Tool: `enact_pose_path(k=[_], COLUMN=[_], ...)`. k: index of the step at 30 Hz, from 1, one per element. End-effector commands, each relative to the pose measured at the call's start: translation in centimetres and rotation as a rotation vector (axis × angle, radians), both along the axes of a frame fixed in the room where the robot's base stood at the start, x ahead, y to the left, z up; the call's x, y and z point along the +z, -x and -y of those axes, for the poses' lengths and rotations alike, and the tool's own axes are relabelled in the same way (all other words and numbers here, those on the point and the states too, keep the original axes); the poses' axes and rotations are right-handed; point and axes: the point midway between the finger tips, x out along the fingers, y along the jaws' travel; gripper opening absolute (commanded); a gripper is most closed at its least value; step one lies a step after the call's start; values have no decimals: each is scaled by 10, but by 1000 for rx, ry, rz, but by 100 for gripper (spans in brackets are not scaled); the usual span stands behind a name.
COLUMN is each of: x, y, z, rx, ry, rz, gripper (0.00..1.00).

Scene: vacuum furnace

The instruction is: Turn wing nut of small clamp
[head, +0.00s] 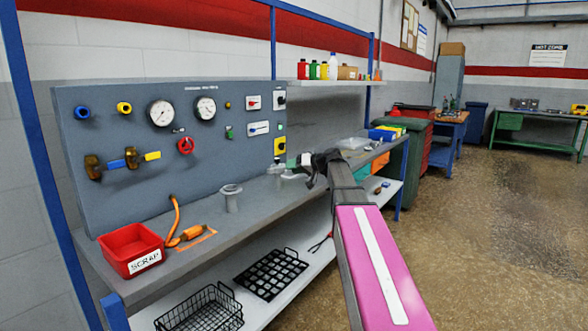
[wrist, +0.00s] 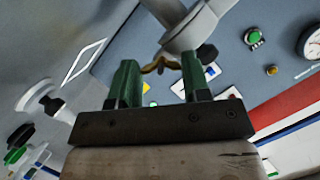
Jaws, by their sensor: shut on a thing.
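In the wrist view the brass wing nut (wrist: 160,66) sits between the green fingertips of my gripper (wrist: 159,70). My gripper is shut on the wing nut, one finger on each side. The pale grey small clamp and pipe fitting (wrist: 192,28) are just beyond the fingertips, at the top of the view. In the head view my gripper (head: 308,172) is at the bench beside the pale fittings (head: 291,177). My arm hides part of that area, and the wing nut cannot be made out there.
A grey panel (head: 100,205) with gauges and valves stands behind the bench (head: 190,258). A wider flanged fitting (head: 231,196), orange tool (head: 187,236) and red scrap bin (head: 130,249) are to the left. Wire baskets (head: 200,311) lie on the lower shelf. Floor on the right is open.

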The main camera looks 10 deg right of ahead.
Motion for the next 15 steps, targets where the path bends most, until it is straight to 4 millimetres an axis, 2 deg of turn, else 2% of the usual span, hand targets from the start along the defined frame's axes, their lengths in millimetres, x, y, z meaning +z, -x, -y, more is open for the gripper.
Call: enact_pose_path(k=[8, 15], x=[0, -1], y=[-1, -1], z=[1, 1], rx=[1, 1], ry=[-59, -188], rz=[-55, -179], gripper=[20, 20])
